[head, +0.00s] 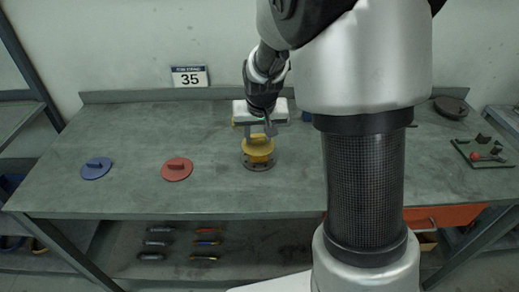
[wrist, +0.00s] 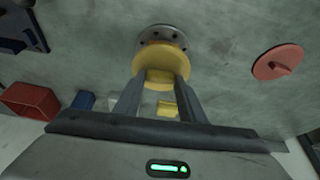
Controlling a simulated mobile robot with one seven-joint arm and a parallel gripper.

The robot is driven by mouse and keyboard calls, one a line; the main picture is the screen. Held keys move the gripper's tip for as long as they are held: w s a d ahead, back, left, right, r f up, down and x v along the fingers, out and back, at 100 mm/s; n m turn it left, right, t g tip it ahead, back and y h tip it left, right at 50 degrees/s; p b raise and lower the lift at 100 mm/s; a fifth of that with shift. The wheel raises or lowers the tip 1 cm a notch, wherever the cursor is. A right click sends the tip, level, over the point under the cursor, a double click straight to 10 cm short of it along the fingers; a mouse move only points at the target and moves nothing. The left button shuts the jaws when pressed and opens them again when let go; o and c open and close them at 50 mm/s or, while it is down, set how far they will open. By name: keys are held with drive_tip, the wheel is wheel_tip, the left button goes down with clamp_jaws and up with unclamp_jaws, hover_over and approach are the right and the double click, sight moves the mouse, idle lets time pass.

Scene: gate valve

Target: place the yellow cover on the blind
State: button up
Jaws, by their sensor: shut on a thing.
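The yellow cover (head: 258,151) is a round disc in my gripper (head: 263,132). My gripper is shut on it from above; the gripped part is mostly hidden by the fingers. The wrist view shows the yellow cover (wrist: 161,57) at the fingertips (wrist: 160,77). The blind (head: 259,165) is a dark grey round flange on the bench, directly below the cover in the head view. In the wrist view the blind (wrist: 164,33) shows bolt holes, and the cover overlaps part of it. I cannot tell whether cover and blind touch.
A red cover (head: 177,169) and a blue cover (head: 97,168) lie to the left on the green bench (head: 135,127). A dark disc (head: 450,107) and a tray (head: 484,154) with small parts are at the right. The bench between the red cover and the blind is clear.

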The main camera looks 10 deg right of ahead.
sight(259, 146)
drive_tip(key=shift+f+b, duration=0.3)
drive_tip(key=shift+f, duration=1.9)
drive_tip(key=shift+f, duration=0.25)
drive_tip(key=o, duration=1)
drive_tip(key=shift+r, duration=0.1)
